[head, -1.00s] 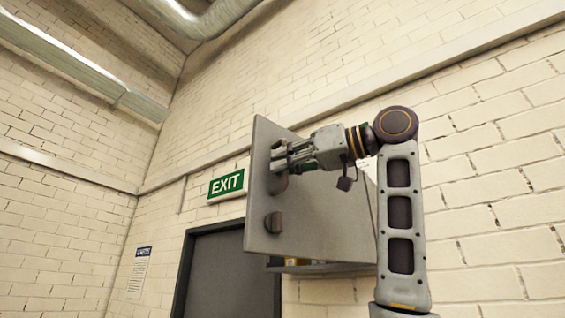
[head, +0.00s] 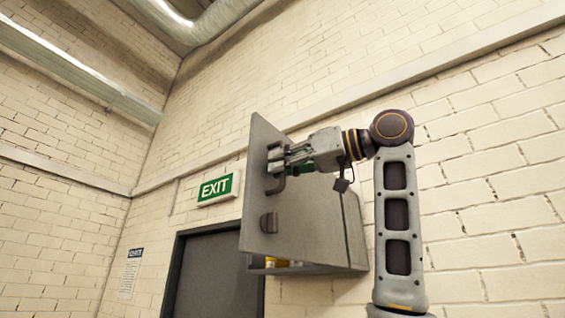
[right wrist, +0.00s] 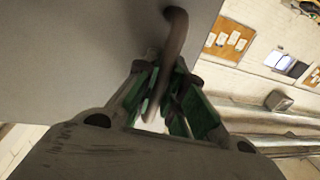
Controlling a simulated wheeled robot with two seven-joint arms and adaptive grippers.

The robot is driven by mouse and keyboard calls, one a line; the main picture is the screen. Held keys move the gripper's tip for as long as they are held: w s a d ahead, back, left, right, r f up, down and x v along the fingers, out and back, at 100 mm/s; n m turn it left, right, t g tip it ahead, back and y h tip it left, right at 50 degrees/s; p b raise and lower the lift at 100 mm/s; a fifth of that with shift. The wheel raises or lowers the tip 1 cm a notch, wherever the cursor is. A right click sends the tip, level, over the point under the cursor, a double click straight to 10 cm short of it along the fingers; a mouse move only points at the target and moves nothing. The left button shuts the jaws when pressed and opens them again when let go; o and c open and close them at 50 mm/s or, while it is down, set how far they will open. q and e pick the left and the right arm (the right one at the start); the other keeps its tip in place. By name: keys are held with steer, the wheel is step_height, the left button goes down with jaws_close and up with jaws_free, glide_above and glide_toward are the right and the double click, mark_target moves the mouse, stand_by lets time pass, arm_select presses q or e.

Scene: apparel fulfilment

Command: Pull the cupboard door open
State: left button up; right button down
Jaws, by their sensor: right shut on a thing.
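The cupboard (head: 354,228) is a grey metal box on the brick wall. Its grey door (head: 254,205) stands swung out from the box, and part of the inside shows below with something yellow in it. The door has a dark curved handle (head: 273,185) and a dark knob (head: 269,222) below it. My right gripper (head: 276,160) is at the handle. In the right wrist view the green-lined fingers (right wrist: 165,100) are closed around the handle bar (right wrist: 174,50), close to the door face (right wrist: 80,50). My left gripper is not in view.
A dark grey room door (head: 215,275) and a green EXIT sign (head: 218,188) are left of the cupboard. A notice (head: 131,273) hangs further left. My right arm stands in front of the wall at the right. Ducts run overhead.

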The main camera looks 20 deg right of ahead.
steer(key=shift+r, duration=0.1)
steer(key=c, duration=1.5)
jaws_free()
steer(key=shift+d, duration=0.1)
steer(key=shift+s, duration=0.1)
steer(key=v, duration=1.2)
